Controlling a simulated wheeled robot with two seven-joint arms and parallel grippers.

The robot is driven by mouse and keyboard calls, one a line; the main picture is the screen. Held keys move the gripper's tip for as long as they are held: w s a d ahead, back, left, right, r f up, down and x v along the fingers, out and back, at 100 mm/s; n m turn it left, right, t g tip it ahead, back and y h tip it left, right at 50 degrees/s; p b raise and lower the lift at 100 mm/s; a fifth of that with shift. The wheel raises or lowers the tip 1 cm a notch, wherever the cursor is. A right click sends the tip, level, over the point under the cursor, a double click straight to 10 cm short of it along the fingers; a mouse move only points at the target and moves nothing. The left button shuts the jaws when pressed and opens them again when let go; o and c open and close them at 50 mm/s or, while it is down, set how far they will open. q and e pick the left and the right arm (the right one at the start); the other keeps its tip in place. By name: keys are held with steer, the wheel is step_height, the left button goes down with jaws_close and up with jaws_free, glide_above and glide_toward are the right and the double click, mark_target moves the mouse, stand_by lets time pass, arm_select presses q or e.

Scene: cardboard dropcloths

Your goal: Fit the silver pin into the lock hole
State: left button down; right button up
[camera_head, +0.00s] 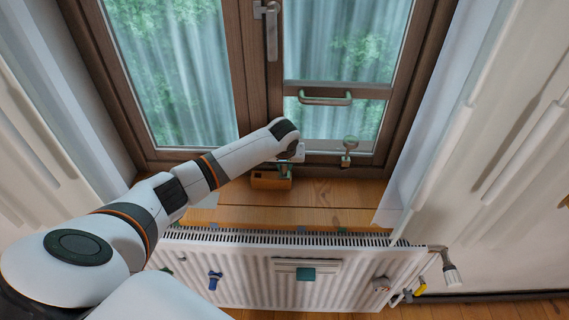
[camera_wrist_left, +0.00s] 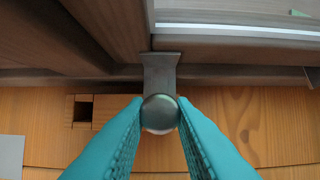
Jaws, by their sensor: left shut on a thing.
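My left gripper (camera_head: 285,168) is low at the window's bottom frame, over a small orange-brown wooden block (camera_head: 262,181) on the sill. In the left wrist view its teal fingers (camera_wrist_left: 160,118) are shut on a round silver pin head (camera_wrist_left: 162,112). A flat grey metal piece (camera_wrist_left: 160,70) lies directly beyond the head, against the brown frame; I cannot tell whether it belongs to the pin. A small square dark hole (camera_wrist_left: 83,110) shows in the wood left of the fingers. The pin's tip is hidden. My right gripper is not in view.
A metal latch with a round knob (camera_head: 348,150) is on the window frame to the right. A pull handle (camera_head: 325,99) and an upright window handle (camera_head: 271,30) are above. A white radiator (camera_head: 240,270) stands below the sill (camera_head: 330,215), whose right part is mostly clear.

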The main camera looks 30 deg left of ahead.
arm_select(q)
steer(key=c, duration=1.2)
jaws_free()
steer(key=shift+c, duration=0.2)
steer(key=shift+r, duration=0.2)
steer(key=v, duration=1.2)
steer(key=shift+f, duration=0.1)
